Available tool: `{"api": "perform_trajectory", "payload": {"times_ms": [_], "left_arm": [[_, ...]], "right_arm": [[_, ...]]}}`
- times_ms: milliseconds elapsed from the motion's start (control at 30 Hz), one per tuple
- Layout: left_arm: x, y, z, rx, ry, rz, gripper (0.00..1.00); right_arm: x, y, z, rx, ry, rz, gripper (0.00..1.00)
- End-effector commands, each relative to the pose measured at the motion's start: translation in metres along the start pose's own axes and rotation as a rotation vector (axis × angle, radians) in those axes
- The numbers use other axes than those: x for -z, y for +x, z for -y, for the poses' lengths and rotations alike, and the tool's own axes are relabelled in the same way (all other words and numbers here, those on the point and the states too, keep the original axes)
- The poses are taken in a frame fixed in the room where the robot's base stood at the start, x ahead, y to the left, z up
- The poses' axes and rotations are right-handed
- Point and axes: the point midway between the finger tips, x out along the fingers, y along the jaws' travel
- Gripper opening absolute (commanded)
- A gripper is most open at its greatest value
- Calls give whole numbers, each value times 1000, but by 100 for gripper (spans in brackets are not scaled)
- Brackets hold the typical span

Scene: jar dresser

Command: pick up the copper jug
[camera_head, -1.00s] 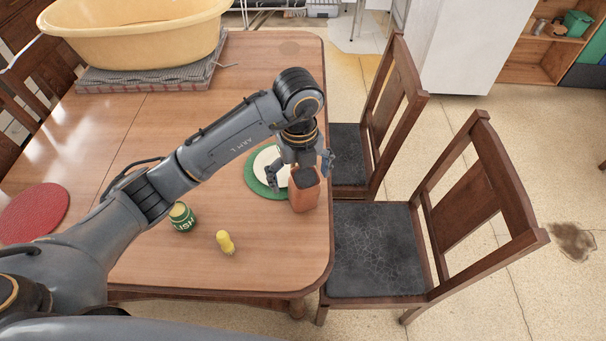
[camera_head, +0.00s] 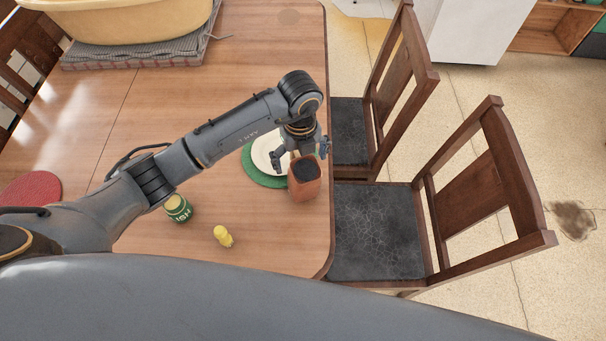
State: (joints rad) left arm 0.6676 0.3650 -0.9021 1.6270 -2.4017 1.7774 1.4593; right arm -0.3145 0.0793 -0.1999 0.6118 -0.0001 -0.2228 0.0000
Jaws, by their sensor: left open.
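The copper jug (camera_head: 304,187), an orange-brown squarish vessel with a dark opening, stands upright near the right edge of the wooden table. My left gripper (camera_head: 300,160) is open at the jug's far side, close to its rim, with its fingers spread to left and right. The jug partly overlaps the gripper in the picture. I cannot tell whether they touch. My right gripper is not in view.
A green mat with a pale plate (camera_head: 262,173) lies just left of the jug. A green can (camera_head: 177,208) and a small yellow object (camera_head: 223,236) stand nearer. Chairs (camera_head: 380,230) line the table's right side. A yellow tub (camera_head: 120,20) sits at the back.

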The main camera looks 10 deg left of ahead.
Motion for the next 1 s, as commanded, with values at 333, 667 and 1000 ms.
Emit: {"api": "perform_trajectory", "payload": {"times_ms": [333,667,1000], "left_arm": [[9,39,3,-3,-1,-3,94],[7,55,3,1,1,1,94],[7,55,3,0,0,1,37]], "right_arm": [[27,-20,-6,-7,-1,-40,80],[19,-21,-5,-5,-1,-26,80],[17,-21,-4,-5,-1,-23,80]]}}
